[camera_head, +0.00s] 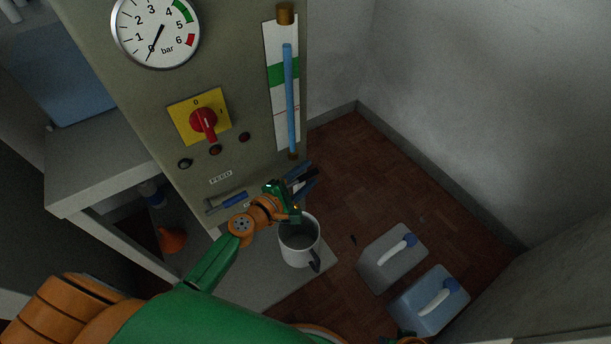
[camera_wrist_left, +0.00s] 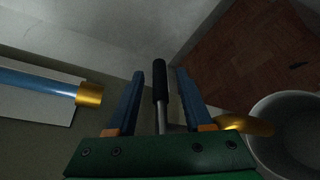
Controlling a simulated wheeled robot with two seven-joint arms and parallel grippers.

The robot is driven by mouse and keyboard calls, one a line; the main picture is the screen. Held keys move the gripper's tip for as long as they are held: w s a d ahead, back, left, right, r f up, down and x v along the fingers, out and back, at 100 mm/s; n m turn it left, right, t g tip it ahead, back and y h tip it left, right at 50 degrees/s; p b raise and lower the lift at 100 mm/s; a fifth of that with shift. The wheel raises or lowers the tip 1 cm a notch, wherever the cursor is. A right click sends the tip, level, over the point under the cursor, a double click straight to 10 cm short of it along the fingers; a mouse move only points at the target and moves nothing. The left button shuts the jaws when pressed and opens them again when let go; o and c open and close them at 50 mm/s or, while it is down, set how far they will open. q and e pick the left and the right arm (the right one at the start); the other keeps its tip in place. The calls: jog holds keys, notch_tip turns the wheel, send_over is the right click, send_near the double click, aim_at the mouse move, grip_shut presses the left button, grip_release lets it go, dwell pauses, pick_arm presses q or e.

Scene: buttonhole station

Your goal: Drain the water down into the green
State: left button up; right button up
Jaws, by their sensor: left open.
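The sight glass (camera_head: 290,100) on the panel holds a blue water column whose top stands above the green band (camera_head: 276,73). Its brass lower fitting shows in the left wrist view (camera_wrist_left: 90,94). My left gripper (camera_head: 304,180) is open below the sight glass. In the left wrist view, a lever with a black grip (camera_wrist_left: 160,82) lies between the two blue fingers, with a gap on each side. A brass spout (camera_wrist_left: 247,125) is to its right. A grey mug (camera_head: 299,243) stands under the gripper; its inside looks empty.
A blue-handled lever (camera_head: 235,199) sits under the FEED label. A red knob (camera_head: 204,121) on a yellow plate and a pressure gauge (camera_head: 157,30), needle near 0, are above. A grey canister (camera_head: 391,260) and a blue canister (camera_head: 430,303) stand on the floor at right.

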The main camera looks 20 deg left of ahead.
pick_arm(q)
grip_shut()
dwell(1.3)
